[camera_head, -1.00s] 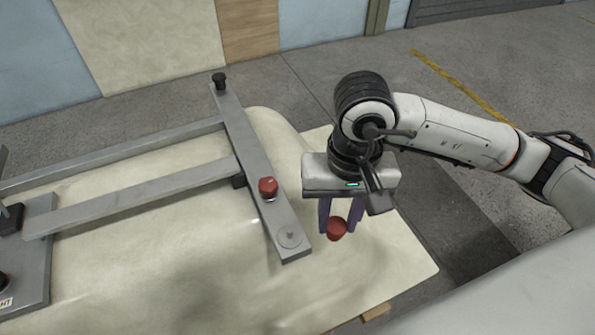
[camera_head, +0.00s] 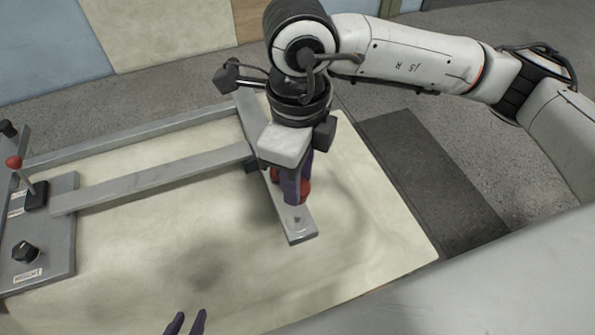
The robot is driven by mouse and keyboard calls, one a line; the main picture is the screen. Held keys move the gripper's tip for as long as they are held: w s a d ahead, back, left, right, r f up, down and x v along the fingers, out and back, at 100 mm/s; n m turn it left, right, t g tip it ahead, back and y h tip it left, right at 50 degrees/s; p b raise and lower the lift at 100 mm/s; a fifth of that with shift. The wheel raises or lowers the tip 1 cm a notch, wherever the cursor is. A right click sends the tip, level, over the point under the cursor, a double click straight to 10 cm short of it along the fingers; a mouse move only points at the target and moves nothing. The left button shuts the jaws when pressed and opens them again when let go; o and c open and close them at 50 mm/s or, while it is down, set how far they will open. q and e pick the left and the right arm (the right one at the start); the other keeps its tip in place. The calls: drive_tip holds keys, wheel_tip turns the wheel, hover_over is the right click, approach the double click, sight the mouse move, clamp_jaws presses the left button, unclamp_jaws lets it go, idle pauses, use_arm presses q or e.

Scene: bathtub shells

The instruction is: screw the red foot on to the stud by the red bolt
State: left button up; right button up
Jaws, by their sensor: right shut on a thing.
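My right gripper (camera_head: 293,194) points down over the near end of the grey crossbar (camera_head: 298,236). Its purple fingers are shut on the red foot (camera_head: 305,188), which is mostly hidden behind them. A small bit of red also shows at the left of the fingers; I cannot tell whether it is the red bolt or the foot. A round disc (camera_head: 297,219) shows on the bar's end, just nearer than the fingers. Whether the foot touches a stud is hidden. My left gripper (camera_head: 186,323) shows only two purple fingertips at the bottom edge, apart and empty.
Below is a broad cream surface (camera_head: 375,225), clear at the right. Dark floor lies beyond it.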

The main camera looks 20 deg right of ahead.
idle(0.4)
drive_tip(key=shift+f+b, duration=0.3)
drive_tip(key=shift+b, duration=0.45)
wheel_tip(320, 180, down, 4)
drive_tip(key=b, duration=0.4)
drive_tip(key=shift+f+b, duration=0.55)
drive_tip(key=shift+b, duration=0.35)
